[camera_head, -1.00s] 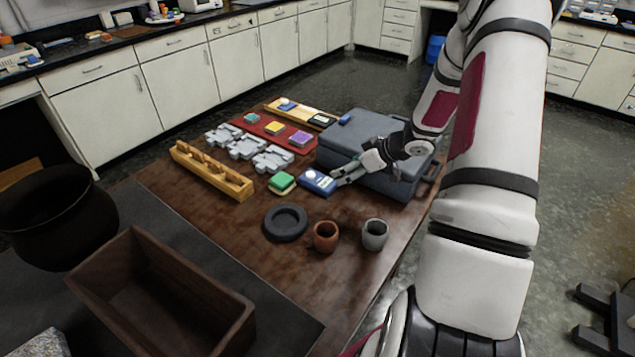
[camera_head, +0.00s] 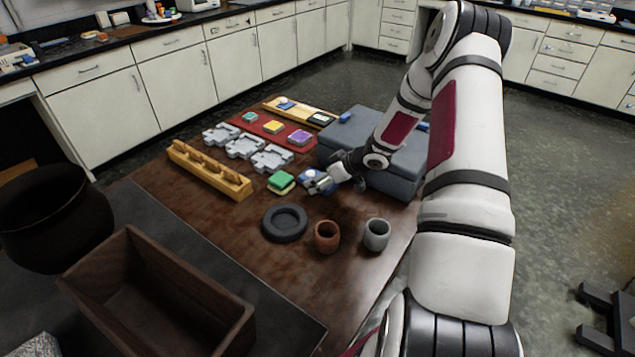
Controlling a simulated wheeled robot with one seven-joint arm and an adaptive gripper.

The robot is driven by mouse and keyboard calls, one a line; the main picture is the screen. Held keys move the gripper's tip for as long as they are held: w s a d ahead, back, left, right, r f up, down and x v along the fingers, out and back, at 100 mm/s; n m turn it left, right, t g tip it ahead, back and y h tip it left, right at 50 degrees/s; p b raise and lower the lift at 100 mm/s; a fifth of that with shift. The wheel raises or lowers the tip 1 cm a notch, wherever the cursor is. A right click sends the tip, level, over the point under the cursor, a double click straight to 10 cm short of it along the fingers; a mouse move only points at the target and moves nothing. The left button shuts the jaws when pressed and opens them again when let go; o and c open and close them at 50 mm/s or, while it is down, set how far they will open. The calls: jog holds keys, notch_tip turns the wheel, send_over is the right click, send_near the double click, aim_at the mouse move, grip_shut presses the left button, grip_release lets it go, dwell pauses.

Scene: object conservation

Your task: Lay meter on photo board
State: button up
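The meter, a small blue block with a pale face (camera_head: 308,175), is on the brown table beside the green sponge-like block, in front of the grey case. My gripper (camera_head: 322,184) is at the meter's right side and overlaps it, hiding part of it. Whether the fingers are closed on it is too small to tell. A tan board (camera_head: 300,111) at the back of the table bears a small blue-and-white item and a dark item; it looks like the photo board, but I cannot be sure.
The grey case (camera_head: 375,150) stands behind my gripper. A red board (camera_head: 262,128) with coloured blocks, grey trays (camera_head: 245,147) and a wooden rack (camera_head: 208,172) lie left. A dark ring (camera_head: 284,223), a brown cup (camera_head: 327,237) and a grey cup (camera_head: 376,234) stand in front.

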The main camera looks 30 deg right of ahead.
jog(key=shift+w+f, duration=0.15)
jog(key=shift+w, duration=0.05)
jog(key=c, duration=1.4)
